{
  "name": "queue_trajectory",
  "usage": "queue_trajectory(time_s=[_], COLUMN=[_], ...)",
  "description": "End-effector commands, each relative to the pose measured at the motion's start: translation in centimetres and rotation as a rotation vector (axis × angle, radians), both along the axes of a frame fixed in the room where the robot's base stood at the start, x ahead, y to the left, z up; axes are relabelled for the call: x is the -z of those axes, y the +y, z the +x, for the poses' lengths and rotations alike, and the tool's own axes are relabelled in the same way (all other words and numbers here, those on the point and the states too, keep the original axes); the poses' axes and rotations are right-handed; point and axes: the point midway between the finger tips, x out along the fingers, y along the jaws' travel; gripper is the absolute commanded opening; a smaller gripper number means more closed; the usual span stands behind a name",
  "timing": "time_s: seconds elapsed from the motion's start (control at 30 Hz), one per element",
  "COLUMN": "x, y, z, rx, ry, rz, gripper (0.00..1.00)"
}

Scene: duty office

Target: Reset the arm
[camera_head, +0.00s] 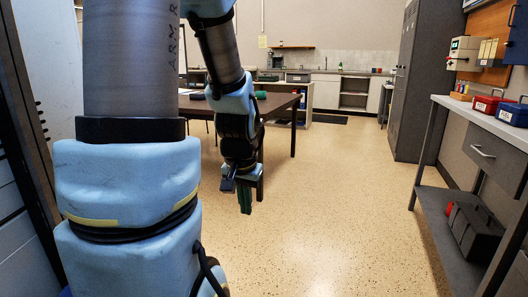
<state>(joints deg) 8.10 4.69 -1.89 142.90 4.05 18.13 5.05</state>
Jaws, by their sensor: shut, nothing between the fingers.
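My arm, grey and light blue, fills the left part of the head view. Its forearm hangs down in front of the brown table. My gripper (245,205) is at the lower end, pointing down over the open floor. Its fingers are together and nothing shows between them. My arm hides part of the table and the left side of the room.
A brown table (285,103) stands behind my gripper. At right is a workbench (492,115) with a red box (492,105), a blue box (512,113) and a dark toolbox (474,229) below. A grey locker (423,80) stands beyond. The speckled floor between is clear.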

Motion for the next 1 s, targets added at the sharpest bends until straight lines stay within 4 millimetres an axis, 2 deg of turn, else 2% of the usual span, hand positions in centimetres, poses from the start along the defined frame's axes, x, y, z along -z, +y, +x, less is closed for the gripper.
queue_trajectory(time_s=[0.03, 0.13, 0.2, 0.37, 0.7, 0.83, 1.0], x=[0.0, -0.1, -2.4, -5.7, -14.8, -16.7, -17.4], y=[1.1, 2.7, 2.4, 2.3, 2.3, 2.3, 2.3], z=[-1.9, -5.5, -4.9, -4.9, -4.8, -4.8, -4.8], rx=[-0.087, -0.254, -0.233, -0.228, -0.223, -0.223, -0.222], ry=[0.043, 0.129, 0.12, 0.118, 0.117, 0.116, 0.116], rz=[-0.014, -0.043, -0.039, -0.039, -0.037, -0.037, -0.037], gripper=[0.0, 0.0, 0.0, 0.0, 0.0, 0.0, 0.0])
